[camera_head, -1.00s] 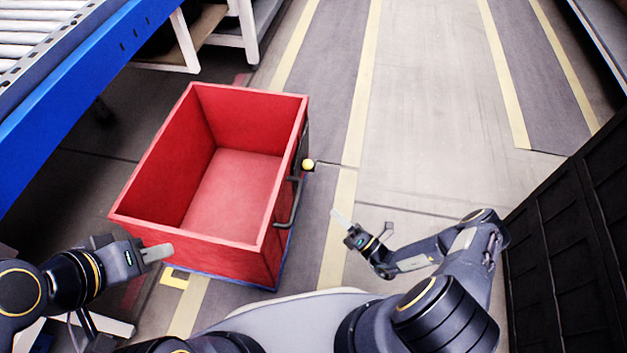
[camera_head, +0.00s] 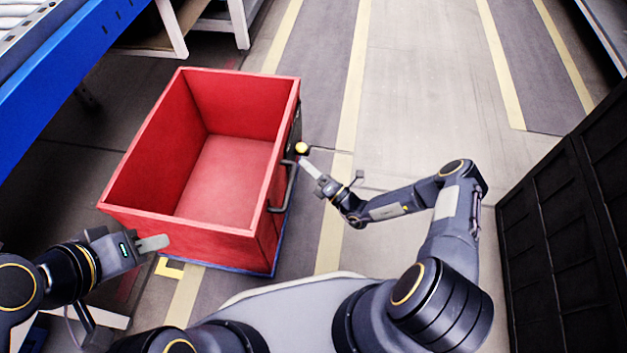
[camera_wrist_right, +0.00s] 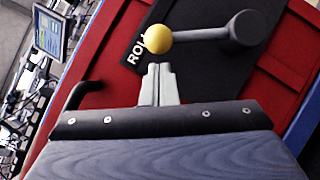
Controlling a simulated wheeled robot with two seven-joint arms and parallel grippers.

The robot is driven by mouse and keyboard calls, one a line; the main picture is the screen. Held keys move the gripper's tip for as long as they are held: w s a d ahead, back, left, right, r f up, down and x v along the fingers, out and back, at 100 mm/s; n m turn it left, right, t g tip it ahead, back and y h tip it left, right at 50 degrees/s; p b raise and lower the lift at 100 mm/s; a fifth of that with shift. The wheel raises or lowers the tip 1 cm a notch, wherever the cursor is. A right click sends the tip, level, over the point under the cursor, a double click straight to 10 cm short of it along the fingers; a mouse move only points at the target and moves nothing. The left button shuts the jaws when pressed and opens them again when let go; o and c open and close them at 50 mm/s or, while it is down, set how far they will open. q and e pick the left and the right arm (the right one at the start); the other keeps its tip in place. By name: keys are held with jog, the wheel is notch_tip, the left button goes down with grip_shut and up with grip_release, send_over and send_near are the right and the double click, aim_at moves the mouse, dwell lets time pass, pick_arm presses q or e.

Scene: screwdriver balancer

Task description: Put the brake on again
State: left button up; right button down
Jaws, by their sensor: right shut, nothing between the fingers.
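The red cart (camera_head: 262,245) is an open, empty box in the middle of the head view. On its right side is a brake lever with a yellow ball knob (camera_head: 301,148). In the right wrist view, the knob (camera_wrist_right: 158,39) sits at the end of a grey lever arm (camera_wrist_right: 200,34) running to a round grey pivot (camera_wrist_right: 248,27). My right gripper (camera_head: 304,162) is shut and empty, its tips close to the knob; whether they touch it I cannot tell. My left gripper (camera_head: 165,241) is by the cart's near left corner, seen edge-on, so its opening is unclear.
A black handle (camera_head: 284,188) stands out from the cart's right side, nearer me than the knob. A blue conveyor (camera_head: 60,75) is at the upper left. A dark panelled container (camera_head: 565,215) is at the right. The floor between cart and container is open.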

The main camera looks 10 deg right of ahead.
aim_at(304, 150)
jog(key=shift+w+r, duration=0.3)
jog(key=shift+w, duration=0.05)
jog(key=shift+d, duration=0.1)
jog(key=r+m+p, duration=0.1)
jog(key=w+m+h+p, duration=0.1)
jog(key=r+m+p, duration=0.1)
jog(key=shift+w+d+r+h, duration=0.25)
jog(key=shift+d+r+h, duration=0.05)
jog(key=w+d+r+m+g+h, duration=0.2)
jog(key=w+d+m+g, duration=0.2)
jog(key=w+m, duration=0.4)
jog(key=shift+w+g+h, duration=0.4)
jog(key=shift+w+g, duration=0.3)
jog(key=shift+w, duration=0.15)
jog(key=shift+d+r, duration=0.1)
jog(key=shift+r, duration=0.05)
